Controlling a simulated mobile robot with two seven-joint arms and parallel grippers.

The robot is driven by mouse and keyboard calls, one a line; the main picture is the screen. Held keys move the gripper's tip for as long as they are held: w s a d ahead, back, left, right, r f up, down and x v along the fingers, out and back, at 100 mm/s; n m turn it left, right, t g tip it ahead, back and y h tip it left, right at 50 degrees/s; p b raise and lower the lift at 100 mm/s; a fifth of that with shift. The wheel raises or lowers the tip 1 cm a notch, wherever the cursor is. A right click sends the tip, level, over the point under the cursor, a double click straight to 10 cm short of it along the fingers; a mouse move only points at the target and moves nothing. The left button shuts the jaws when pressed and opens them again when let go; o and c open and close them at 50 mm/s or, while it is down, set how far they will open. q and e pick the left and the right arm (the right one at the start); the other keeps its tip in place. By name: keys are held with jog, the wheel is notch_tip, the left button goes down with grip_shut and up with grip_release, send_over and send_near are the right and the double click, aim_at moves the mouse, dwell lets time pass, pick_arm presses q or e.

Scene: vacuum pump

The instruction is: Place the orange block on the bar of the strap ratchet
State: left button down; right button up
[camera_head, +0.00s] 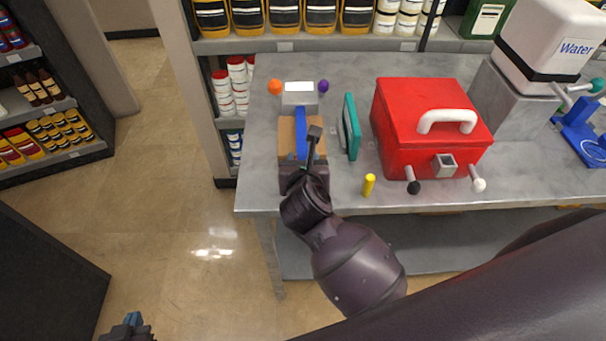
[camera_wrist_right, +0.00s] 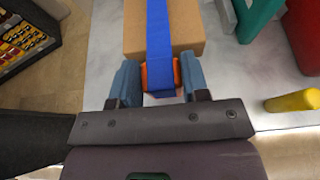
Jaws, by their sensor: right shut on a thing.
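A brown cardboard box (camera_head: 287,131) with a blue strap (camera_head: 301,125) over its top stands at the table's left end. My right gripper (camera_wrist_right: 160,80) is at the box's near side and shut on the orange block (camera_wrist_right: 177,72). The blue strap (camera_wrist_right: 158,25) runs down the box and across the middle of the block, hiding part of it. I cannot make out a separate ratchet bar. In the head view the right arm hides the block. My left gripper (camera_head: 132,320) is at the bottom left edge, away from the table and partly cut off.
A grey device (camera_head: 299,101) with an orange and a purple knob stands behind the box. To the right are a teal panel (camera_head: 352,128), a yellow cylinder (camera_head: 368,186) and a red case (camera_head: 400,120) with a white handle. The table (camera_head: 260,185) has little room left of the box.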

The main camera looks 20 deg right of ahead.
jog(key=shift+f+b, duration=1.55)
jog(key=shift+f, duration=0.4)
jog(key=shift+r, duration=0.1)
jog(key=o, duration=0.8)
jog(key=shift+c, duration=0.2)
jog(key=shift+o, duration=0.9)
